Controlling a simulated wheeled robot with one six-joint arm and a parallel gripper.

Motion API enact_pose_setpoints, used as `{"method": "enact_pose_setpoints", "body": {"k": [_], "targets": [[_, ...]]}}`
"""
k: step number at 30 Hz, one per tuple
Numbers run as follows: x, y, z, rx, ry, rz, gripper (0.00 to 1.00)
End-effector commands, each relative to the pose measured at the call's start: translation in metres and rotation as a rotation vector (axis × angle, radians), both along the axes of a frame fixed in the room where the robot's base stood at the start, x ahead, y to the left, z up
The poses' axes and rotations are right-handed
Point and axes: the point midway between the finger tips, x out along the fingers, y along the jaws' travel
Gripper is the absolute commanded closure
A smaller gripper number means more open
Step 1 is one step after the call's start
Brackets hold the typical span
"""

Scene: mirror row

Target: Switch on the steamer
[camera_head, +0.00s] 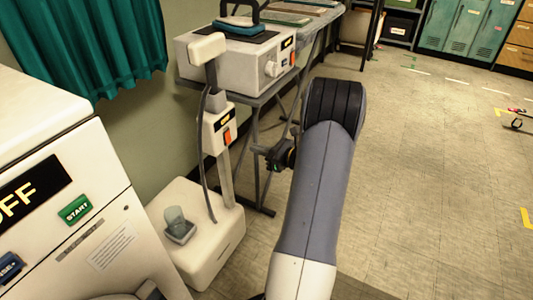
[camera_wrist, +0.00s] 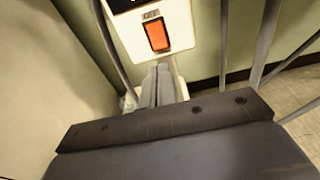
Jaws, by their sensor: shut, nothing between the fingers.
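The steamer (camera_head: 205,240) is a white floor unit with an upright pole, a hose and a head at the top. Its control box (camera_head: 218,128) sits partway up the pole, with a small dark display and an orange switch (camera_head: 228,137). In the wrist view the orange switch (camera_wrist: 156,34) is at the upper middle, on the box's white face. My gripper (camera_head: 256,150) is to the right of the pole, a little lower than the switch. In the wrist view my gripper (camera_wrist: 161,68) is shut and empty, its tips just below the switch in the picture. I cannot tell whether they touch the box.
A white machine (camera_head: 60,190) with an OFF display and a green START button stands at left. Behind the steamer, a table bears a white unit (camera_head: 240,62) with an iron on top. Open floor (camera_head: 430,170) lies at right.

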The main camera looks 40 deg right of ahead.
Motion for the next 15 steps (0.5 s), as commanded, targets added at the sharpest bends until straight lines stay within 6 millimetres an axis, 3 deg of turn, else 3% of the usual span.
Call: {"method": "enact_pose_setpoints", "body": {"k": [7,15], "targets": [[0.049,0.018,-0.009,-0.001,-0.001,0.004,1.00],[0.075,0.026,-0.011,-0.001,0.000,0.001,1.00]]}}
